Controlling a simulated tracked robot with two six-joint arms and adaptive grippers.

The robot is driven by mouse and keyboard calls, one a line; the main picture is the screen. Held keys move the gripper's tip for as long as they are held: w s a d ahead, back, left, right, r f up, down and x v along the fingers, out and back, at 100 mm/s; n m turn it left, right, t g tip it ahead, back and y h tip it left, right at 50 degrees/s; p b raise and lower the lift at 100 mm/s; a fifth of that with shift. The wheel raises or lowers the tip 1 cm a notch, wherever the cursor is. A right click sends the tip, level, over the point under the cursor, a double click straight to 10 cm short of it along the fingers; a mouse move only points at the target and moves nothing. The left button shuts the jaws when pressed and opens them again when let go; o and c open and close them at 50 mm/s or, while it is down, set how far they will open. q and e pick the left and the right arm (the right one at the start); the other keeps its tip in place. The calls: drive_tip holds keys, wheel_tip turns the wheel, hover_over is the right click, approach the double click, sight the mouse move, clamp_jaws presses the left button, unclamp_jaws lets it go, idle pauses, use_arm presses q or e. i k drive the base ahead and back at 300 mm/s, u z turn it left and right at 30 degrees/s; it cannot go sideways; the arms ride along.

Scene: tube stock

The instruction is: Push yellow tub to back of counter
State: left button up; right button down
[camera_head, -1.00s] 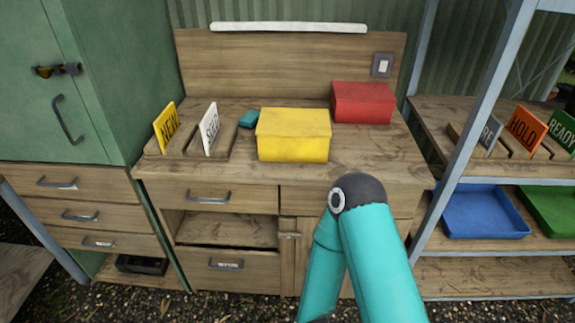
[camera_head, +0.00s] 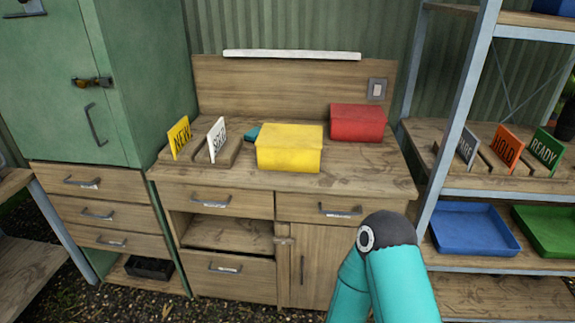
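The yellow tub (camera_head: 289,149) is a lidded box standing upright near the front edge of the wooden counter (camera_head: 360,178), around its middle. A red tub (camera_head: 357,123) stands behind it to the right, close to the back panel. A small teal object (camera_head: 253,134) sits just left of the yellow tub, partly hidden behind it. Neither of my grippers shows. Only a teal arm with a dark joint cap is visible at the lower right, below the counter and apart from the tub.
Signs reading NEW (camera_head: 180,138) and another white sign (camera_head: 217,140) stand in wooden holders on the counter's left. A green cabinet (camera_head: 140,80) borders the left. A metal-framed shelf with a blue tray (camera_head: 474,230) and a green tray (camera_head: 552,232) stands right. Counter behind the yellow tub looks mostly clear.

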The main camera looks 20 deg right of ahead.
sight(283, 159)
drive_tip(key=z, duration=0.05)
drive_tip(key=i, duration=0.9)
drive_tip(key=u, duration=0.05)
